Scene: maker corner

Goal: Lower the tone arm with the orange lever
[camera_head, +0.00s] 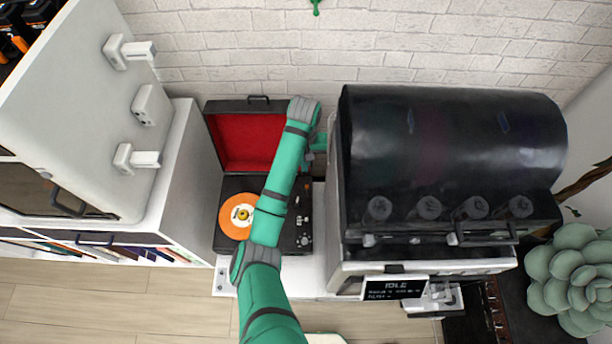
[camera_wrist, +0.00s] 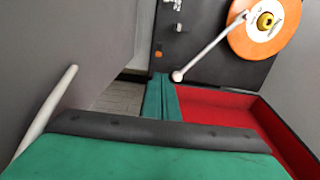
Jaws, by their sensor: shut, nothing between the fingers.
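The record player (camera_head: 225,185) stands open, with an orange record (camera_head: 237,216) on it. The wrist view shows the record (camera_wrist: 265,22) and the white tone arm (camera_wrist: 210,48). The tone arm's free end overlaps the record's edge; I cannot tell whether it is raised. A small orange tip, apparently the lever (camera_wrist: 158,55), shows on the black deck left of the tone arm's pivot. My gripper (camera_wrist: 161,78) is shut and empty, its green fingertips just short of this orange tip in the picture. Contact cannot be told. In the head view my arm hides part of the deck.
The red-lined lid (camera_head: 240,140) stands open behind the deck. A large machine with a dark curved cover (camera_head: 450,140) rises close on the right. A white cabinet (camera_head: 180,165) is on the left, and a brick wall (camera_head: 270,45) is behind.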

